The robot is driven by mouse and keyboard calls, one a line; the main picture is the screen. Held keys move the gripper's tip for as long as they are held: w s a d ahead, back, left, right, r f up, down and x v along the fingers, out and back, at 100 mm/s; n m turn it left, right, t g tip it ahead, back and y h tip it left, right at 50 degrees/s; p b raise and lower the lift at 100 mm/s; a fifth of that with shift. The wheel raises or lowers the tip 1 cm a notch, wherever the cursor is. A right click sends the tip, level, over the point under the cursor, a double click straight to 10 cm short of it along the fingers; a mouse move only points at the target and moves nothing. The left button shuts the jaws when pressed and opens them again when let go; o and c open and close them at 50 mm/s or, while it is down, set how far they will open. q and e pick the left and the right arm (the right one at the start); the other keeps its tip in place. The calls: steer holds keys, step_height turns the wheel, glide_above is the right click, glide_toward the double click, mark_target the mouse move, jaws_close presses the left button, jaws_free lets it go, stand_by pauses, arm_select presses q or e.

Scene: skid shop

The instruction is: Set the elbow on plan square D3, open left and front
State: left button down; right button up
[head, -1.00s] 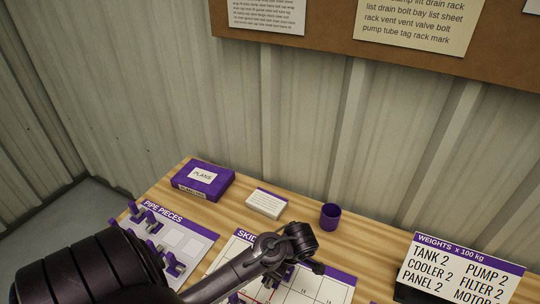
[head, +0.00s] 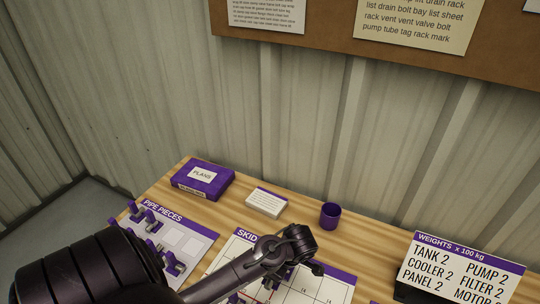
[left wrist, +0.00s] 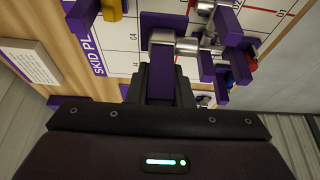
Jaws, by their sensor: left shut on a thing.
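My left gripper (left wrist: 168,82) is shut on a purple-and-silver pipe piece, taken to be the elbow (left wrist: 184,88), low over the skid plan sheet (left wrist: 120,36). A purple part shows between the fingers, with silver pipe just beyond it. Other purple and silver pieces (left wrist: 225,65) are close beside it on the right, and I cannot tell whether they touch. In the head view my left wrist covers the gripper, the elbow and much of the plan (head: 325,288). Square D3 cannot be made out. My right gripper is out of view.
Several purple pipe pieces (head: 172,262) stand on the pipe pieces sheet (head: 205,240) at left. A purple plans box (head: 203,180), a white card block (head: 266,203) and a purple cup (head: 330,216) line the back. A weights sign (head: 460,270) stands at right.

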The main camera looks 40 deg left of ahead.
arm_select(q)
steer(key=shift+f+b, duration=1.1)
steer(key=shift+f, duration=1.05)
steer(key=shift+f+b, duration=0.3)
steer(key=shift+f, duration=0.1)
steer(key=shift+f+b, duration=0.5)
steer(key=shift+f, duration=0.85)
